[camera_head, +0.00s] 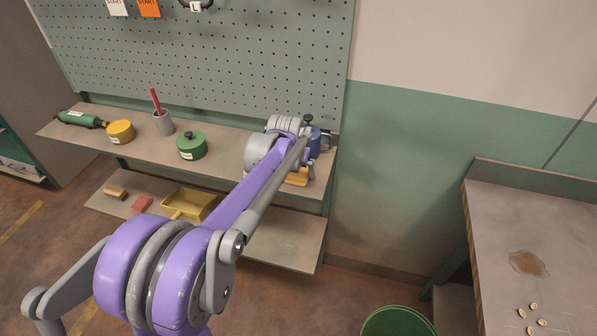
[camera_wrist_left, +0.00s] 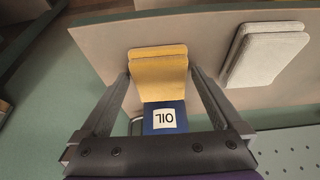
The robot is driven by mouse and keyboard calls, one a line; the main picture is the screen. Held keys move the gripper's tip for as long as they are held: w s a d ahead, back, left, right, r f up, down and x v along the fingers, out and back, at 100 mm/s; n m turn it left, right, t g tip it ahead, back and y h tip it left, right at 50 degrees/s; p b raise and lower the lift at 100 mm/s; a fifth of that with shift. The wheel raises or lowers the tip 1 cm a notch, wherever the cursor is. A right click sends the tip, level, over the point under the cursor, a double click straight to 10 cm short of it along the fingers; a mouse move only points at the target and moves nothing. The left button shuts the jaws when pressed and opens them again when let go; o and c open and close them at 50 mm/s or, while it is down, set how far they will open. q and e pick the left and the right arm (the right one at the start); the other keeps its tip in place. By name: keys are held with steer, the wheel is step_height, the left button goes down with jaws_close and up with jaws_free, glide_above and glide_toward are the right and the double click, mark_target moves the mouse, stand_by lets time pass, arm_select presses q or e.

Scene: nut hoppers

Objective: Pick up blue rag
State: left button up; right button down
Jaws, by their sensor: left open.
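I see no blue rag in either view. A folded yellow cloth (camera_wrist_left: 158,72) lies on the shelf in the left wrist view, between the fingers of my open left gripper (camera_wrist_left: 160,78). A folded pale grey cloth (camera_wrist_left: 265,55) lies to its right, outside the fingers. A blue can marked OIL (camera_wrist_left: 164,117) stands beside the yellow cloth, nearer the palm. In the head view my left gripper (camera_head: 298,166) is over the right end of the upper shelf, with the yellow cloth (camera_head: 298,179) below and the blue can (camera_head: 315,143) partly hidden behind it. My right gripper is out of view.
A yellow dustpan (camera_head: 190,204) is on the lower shelf. A workbench (camera_head: 530,215) stands right, a green bin (camera_head: 397,321) below.

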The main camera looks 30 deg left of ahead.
mark_target(295, 176)
arm_select(q)
steer(key=shift+c, duration=0.2)
steer(key=c, duration=1.1)
steer(key=shift+r, duration=0.1)
steer(key=shift+s+r, duration=0.2)
steer(key=shift+r, duration=0.3)
steer(key=v, duration=0.2)
steer(key=w+v, duration=0.1)
steer(key=v, duration=0.3)
steer(key=shift+w+a+r, duration=0.1)
steer(key=shift+w+r, duration=0.05)
steer(key=shift+r, duration=0.05)
steer(key=s+d+b, duration=0.1)
steer(key=s+d, duration=0.3)
steer(key=s, duration=1.4)
steer(key=shift+d, duration=0.2)
steer(key=shift+s+f, duration=0.1)
steer(key=shift+s, duration=0.05)
